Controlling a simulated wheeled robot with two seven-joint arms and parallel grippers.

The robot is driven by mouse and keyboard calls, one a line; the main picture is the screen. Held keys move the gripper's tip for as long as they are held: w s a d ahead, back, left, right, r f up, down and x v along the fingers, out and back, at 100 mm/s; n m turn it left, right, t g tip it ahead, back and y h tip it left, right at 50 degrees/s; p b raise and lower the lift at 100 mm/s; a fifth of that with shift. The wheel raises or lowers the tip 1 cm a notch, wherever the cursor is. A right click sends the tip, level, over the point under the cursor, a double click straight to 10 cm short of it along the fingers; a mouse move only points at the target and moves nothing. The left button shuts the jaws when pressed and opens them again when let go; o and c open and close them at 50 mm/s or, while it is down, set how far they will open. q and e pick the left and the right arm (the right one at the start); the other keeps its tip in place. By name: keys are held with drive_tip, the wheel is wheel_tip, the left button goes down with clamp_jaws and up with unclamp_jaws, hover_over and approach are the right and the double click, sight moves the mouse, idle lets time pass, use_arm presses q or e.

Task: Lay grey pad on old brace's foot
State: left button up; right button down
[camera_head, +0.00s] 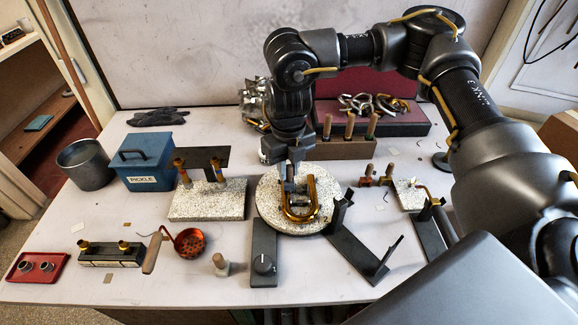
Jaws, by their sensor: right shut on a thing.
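My right gripper (289,178) reaches down over the round speckled board (268,218), at the back end of the brass U-shaped tube (313,204). It is shut on a small grey piece, apparently the grey pad (289,187), mostly hidden by the fingers and hard to make out. The U-tube lies on the board with its bend toward the front. The old brace and its foot cannot be told apart around the tube and fingers. I cannot tell whether the pad touches the tube. My left gripper is not in view.
A rectangular speckled slab (208,203) with upright pieces stands left of the board. A dark block with a dial (263,255) and an angled dark bar (352,253) stand in front. A blue PICKLE box (149,168) and red skimmer (190,242) are left.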

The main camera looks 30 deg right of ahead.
drive_tip(key=shift+f, duration=0.45)
idle(0.3)
drive_tip(key=c, duration=1.2)
unclamp_jaws()
drive_tip(key=shift+o, duration=0.3)
drive_tip(key=o, duration=0.4)
drive_tip(key=shift+r, duration=0.2)
wheel_tip(320, 180, up, 7)
drive_tip(key=p, duration=0.6)
drive_tip(key=shift+f, duration=0.1)
